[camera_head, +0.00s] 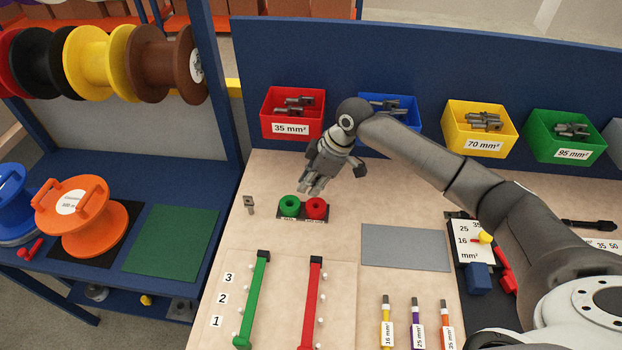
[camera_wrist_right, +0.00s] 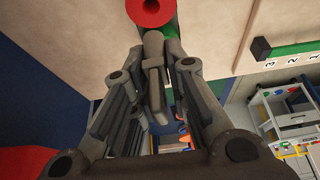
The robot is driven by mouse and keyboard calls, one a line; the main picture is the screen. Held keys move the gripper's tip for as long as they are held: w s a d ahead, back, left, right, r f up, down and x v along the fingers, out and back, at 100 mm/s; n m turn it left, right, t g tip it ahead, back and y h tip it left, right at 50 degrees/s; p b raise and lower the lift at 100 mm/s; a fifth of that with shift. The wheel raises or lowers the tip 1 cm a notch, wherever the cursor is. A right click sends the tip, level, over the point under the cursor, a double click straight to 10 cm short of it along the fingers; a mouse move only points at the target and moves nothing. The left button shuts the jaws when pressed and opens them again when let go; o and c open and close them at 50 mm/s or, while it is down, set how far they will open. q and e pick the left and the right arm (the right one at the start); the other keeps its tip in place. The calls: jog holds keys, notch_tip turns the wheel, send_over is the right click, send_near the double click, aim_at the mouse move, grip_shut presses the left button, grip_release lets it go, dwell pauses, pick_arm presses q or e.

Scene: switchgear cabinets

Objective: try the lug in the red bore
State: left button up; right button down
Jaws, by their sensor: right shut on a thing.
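The red bore (camera_head: 316,208) is a red round block with a dark hole, beside a green one (camera_head: 289,207) on a small dark base. It also shows at the top of the wrist view (camera_wrist_right: 150,20). My right gripper (camera_head: 312,184) points down just behind and above the two blocks. It is shut on a grey lug (camera_wrist_right: 154,55), whose end lies close to the red bore in the wrist view. I cannot tell whether they touch. In the head view the lug is hard to tell from the fingers. My left gripper is not in view.
Another grey lug (camera_head: 249,204) stands left of the green block. Red (camera_head: 292,132), blue, yellow (camera_head: 479,144) and green bins of lugs line the back panel. Green and red bars (camera_head: 316,300) lie in front. A grey mat (camera_head: 406,247) is clear at the right.

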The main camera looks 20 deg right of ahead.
aim_at(311, 205)
jog(key=shift+f+b, duration=0.9)
jog(key=shift+f, duration=1.45)
jog(key=shift+p, duration=0.65)
jog(key=shift+f, duration=0.4)
dwell(0.7)
jog(key=c, duration=1.3)
grip_release()
jog(key=shift+c, duration=0.2)
jog(key=shift+r, duration=0.2)
jog(key=v, duration=1.1)
jog(key=shift+d+r, duration=0.2)
jog(key=shift+r, duration=0.1)
